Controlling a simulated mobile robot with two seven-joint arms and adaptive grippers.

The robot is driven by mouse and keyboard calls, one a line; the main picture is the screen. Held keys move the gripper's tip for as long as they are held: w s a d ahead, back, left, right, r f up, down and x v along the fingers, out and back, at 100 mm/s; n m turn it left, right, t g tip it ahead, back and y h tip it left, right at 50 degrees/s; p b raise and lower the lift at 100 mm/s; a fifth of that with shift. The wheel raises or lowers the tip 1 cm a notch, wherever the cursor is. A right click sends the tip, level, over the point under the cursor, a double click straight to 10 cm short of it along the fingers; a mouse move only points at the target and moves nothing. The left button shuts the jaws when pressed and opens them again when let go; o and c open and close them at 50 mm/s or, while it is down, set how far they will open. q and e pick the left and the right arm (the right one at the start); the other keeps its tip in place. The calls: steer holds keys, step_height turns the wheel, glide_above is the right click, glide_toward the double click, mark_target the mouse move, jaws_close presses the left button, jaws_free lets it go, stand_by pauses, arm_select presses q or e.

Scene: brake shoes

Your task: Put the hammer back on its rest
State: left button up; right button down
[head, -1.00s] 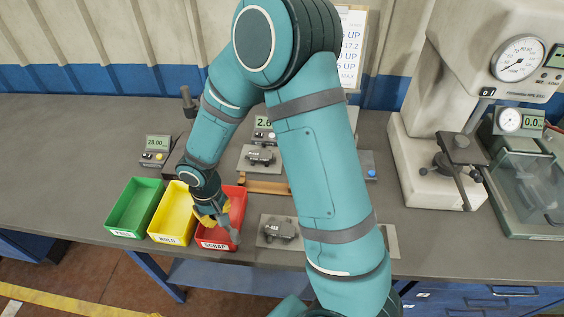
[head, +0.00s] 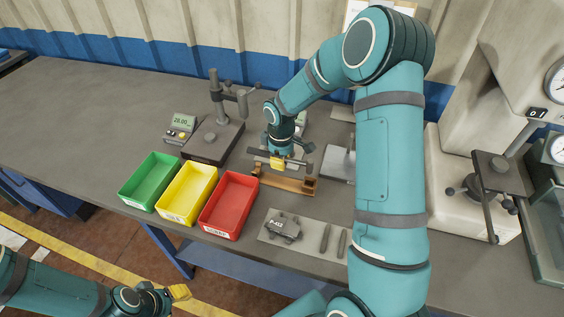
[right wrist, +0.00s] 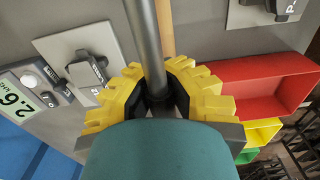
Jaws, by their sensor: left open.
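The hammer (head: 257,155) lies roughly level in my right gripper (head: 279,163), over the wooden rest (head: 285,184). In the right wrist view the yellow fingers of that gripper (right wrist: 160,88) close around the grey hammer shaft (right wrist: 147,35). A tan strip of the rest (right wrist: 166,30) shows behind the shaft. I cannot tell whether the hammer touches the rest's end supports. My left gripper (head: 180,293) is open and empty, low at the bottom left, away from the bench.
Green (head: 150,180), yellow (head: 187,192) and red (head: 229,204) bins stand left of the rest. A grey plate (head: 300,237) with a brake part lies in front. A gauge stand (head: 213,135) is behind left, a press (head: 470,185) at right.

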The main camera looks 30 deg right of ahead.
mark_target(282, 182)
steer(key=shift+d+f, duration=0.1)
steer(key=shift+d, duration=0.1)
steer(key=shift+f+b, duration=1.4)
steer(key=shift+f, duration=0.45)
steer(key=shift+f+b, duration=0.7)
steer(key=shift+f, duration=0.35)
steer(key=shift+w+f+b, duration=0.1)
steer(key=shift+f+b, duration=0.5)
steer(key=shift+f, duration=0.25)
steer(key=c, duration=1.1)
jaws_free()
steer(key=shift+o, duration=0.2)
